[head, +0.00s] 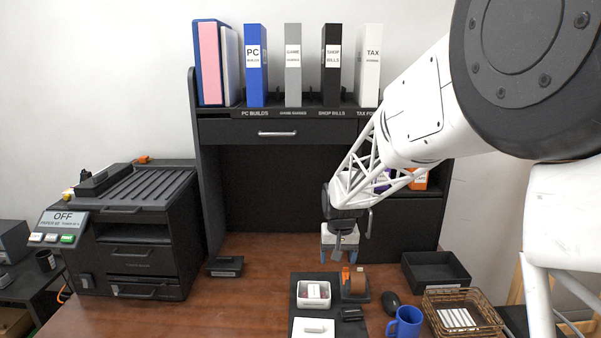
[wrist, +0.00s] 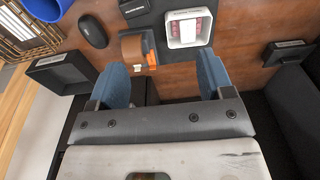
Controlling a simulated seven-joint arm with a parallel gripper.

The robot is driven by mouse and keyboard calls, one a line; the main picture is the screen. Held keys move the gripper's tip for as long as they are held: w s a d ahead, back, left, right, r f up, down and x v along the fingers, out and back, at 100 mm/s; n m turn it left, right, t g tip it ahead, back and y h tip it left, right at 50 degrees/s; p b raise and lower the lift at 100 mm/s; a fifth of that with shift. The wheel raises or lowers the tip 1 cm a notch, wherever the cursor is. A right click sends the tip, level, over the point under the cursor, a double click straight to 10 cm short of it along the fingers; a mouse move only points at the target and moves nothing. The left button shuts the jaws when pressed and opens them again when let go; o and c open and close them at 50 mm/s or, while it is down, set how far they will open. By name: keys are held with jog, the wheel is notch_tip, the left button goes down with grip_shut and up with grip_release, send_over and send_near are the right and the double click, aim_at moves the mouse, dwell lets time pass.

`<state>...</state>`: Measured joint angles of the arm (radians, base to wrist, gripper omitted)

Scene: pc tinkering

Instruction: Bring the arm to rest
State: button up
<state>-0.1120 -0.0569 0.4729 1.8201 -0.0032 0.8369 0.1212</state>
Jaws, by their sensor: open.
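My gripper (head: 338,255) hangs over the back middle of the brown desk (head: 262,272), pointing down from my white lattice arm. In the wrist view, its two blue fingers (wrist: 168,76) stand wide apart with nothing held between them. A tape dispenser (wrist: 134,50) with an orange part lies below and beyond the fingertips. A small white box (wrist: 190,41) with pink and white contents is just beyond the right finger.
A black tray (head: 436,272), a wire basket (head: 462,312), a blue mug (head: 406,322) and a dark mouse (head: 390,302) stand to the right. A black printer (head: 140,235) is at left. A shelf with binders (head: 293,65) stands behind. The desk's left front is clear.

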jog(key=s+d+r, duration=0.2)
jog(key=s+r, duration=0.1)
jog(key=s, duration=1)
jog(key=s+d+r+t, duration=0.1)
jog(key=s+d+r, duration=0.2)
jog(key=s, duration=1)
jog(key=s+d+r, duration=0.3)
jog(key=s+r, duration=0.2)
jog(key=s, duration=0.8)
jog(key=shift+s+t, duration=0.3)
jog(key=shift+t, duration=0.1)
